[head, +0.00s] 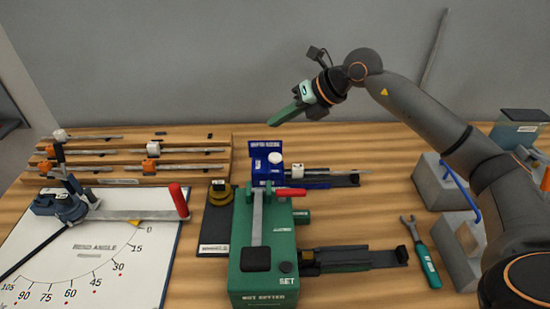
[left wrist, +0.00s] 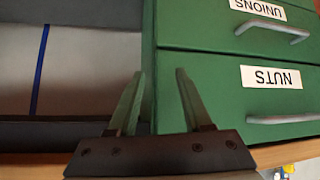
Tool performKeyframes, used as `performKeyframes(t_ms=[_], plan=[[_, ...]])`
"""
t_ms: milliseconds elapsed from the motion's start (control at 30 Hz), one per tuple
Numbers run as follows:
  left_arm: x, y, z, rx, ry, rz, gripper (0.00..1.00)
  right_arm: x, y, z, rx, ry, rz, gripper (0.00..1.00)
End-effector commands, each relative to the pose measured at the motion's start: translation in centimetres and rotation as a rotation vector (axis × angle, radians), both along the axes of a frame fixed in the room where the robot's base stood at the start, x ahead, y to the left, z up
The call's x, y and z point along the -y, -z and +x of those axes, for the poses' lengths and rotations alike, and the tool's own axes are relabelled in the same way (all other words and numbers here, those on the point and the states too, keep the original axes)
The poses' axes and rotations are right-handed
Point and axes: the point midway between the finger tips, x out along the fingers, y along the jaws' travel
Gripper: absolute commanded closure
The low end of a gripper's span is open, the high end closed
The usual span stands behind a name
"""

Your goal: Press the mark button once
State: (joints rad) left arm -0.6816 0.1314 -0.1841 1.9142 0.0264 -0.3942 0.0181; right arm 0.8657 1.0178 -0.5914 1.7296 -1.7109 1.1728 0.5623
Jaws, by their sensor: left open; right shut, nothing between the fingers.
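No label reading "mark" is legible to me in the head view. A blue device (head: 267,173) stands behind the green device, with a white round knob (head: 275,158) on top. The green device (head: 263,275) has a small dark button (head: 286,267) above the word SET. My right gripper (head: 275,121) is shut and empty, in the air above and behind the blue device, touching nothing. My left gripper (left wrist: 158,93) is open and empty in the left wrist view, in front of a green drawer cabinet (left wrist: 240,60); it is outside the head view.
A bend-angle board (head: 100,250) with a red-handled lever (head: 180,201) lies at left. Wooden racks (head: 110,150) holding rods stand behind it. A green-handled wrench (head: 428,262) and grey blocks (head: 433,190) are at right. A red lever handle (head: 291,192) crosses near the blue device.

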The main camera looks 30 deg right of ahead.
Motion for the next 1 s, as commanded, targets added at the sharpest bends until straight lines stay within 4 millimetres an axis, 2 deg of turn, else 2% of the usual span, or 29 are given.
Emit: performKeyframes(t_ms=[33, 300, 500, 1000], plan=[[0.0, 0.9, 0.0, 0.000, 0.000, 0.000, 0.50, 0.0, 1.1, 0.0, -0.001, 0.000, -0.001, 1.00], [0.0, 4.0, 0.0, 0.000, 0.000, 0.000, 0.50, 0.0, 5.0, 0.0, -0.001, -0.001, -0.001, 1.00], [0.0, 5.5, 0.1, 0.001, 0.000, 0.000, 0.50, 0.0, 7.1, 0.0, 0.000, 0.001, -0.001, 1.00], [0.0, 5.7, 0.2, 0.003, 0.001, 0.000, 0.50, 0.0, 7.5, 0.0, 0.001, 0.001, 0.000, 1.00]])
